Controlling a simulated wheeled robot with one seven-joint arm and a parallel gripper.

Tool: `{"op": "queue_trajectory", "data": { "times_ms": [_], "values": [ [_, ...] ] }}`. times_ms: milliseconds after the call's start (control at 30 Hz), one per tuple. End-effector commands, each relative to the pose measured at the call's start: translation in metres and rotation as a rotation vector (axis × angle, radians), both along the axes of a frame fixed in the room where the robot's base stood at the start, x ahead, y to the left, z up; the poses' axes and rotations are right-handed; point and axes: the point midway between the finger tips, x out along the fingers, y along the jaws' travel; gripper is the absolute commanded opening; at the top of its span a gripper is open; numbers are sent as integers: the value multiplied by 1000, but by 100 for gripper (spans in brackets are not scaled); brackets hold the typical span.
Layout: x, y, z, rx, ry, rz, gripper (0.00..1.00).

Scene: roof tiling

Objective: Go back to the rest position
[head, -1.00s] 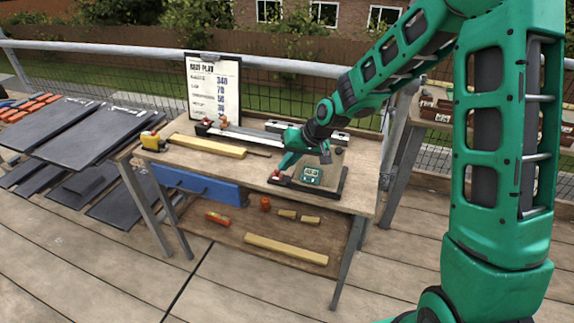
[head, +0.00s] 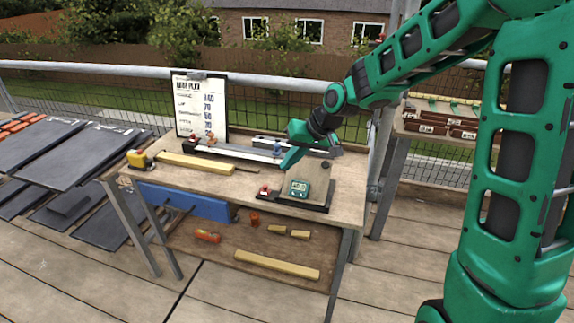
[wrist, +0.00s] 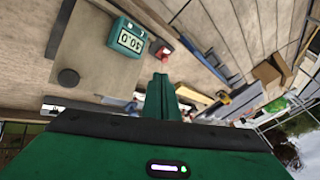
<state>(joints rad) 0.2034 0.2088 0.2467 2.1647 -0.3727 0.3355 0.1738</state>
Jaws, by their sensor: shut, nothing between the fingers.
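My green gripper (head: 288,161) is above the workbench (head: 240,182), at the end of my bent arm, just behind and left of a small green digital gauge (head: 299,188). In the wrist view its fingers (wrist: 161,88) are together with nothing between them. The gauge, with a lit display, also shows in the wrist view (wrist: 127,38), against a tan board (wrist: 95,62) and apart from the fingers. In the head view the gauge sits by a dark-edged fixture on the bench's right part.
A clipboard (head: 200,104) stands at the bench's back. A yellow tape measure (head: 138,158), a wooden batten (head: 195,163) and a long metal rail lie on top. Dark slates (head: 90,157) lie left. A second bench (head: 435,125) stands right.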

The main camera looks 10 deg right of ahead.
Motion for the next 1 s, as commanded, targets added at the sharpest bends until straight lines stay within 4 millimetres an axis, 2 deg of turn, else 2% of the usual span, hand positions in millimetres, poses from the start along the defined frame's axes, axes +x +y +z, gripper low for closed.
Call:
{"op": "queue_trajectory", "data": {
  "times_ms": [200, 267, 367, 500, 567, 700, 833, 1000],
  "values": [
    [-3, -7, 1, -14, 3, -8, 0],
    [-10, -19, 2, -38, 13, -22, 0],
    [-31, -53, 8, -104, 38, -62, 0],
    [-81, -117, 19, -216, 104, -156, 0],
    [-106, -142, 24, -255, 139, -198, 0],
    [-172, -192, 35, -317, 225, -307, 0],
    [-238, -225, 43, -339, 311, -409, 0],
    [-315, -246, 45, -325, 416, -518, 0]
  ]
}}
